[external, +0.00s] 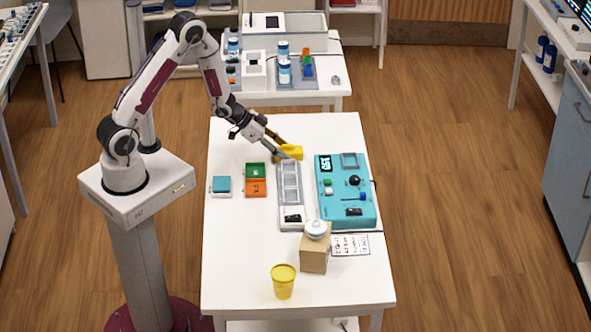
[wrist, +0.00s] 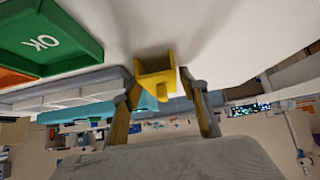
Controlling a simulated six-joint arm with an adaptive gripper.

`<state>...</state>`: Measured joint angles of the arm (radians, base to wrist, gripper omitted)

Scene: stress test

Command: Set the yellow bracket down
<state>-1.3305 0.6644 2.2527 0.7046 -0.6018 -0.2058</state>
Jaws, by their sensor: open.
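The yellow bracket (external: 291,152) is at the far end of the white table, just beyond the grey slotted tray (external: 290,182). In the wrist view the bracket (wrist: 155,78) shows as a small open-sided yellow piece between my fingertips. It seems to rest on the table, but its contact with the surface cannot be made out clearly. My gripper (external: 284,149) is tilted down at the bracket. In the wrist view my gripper (wrist: 160,82) has its fingers apart, one on each side of the bracket.
A green and orange bin pair (external: 256,172) and a small teal-topped box (external: 221,186) lie left of the tray. A teal control panel (external: 345,205) stands right. A cardboard box (external: 315,252) and yellow cup (external: 284,282) stand near the front. The far right corner is clear.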

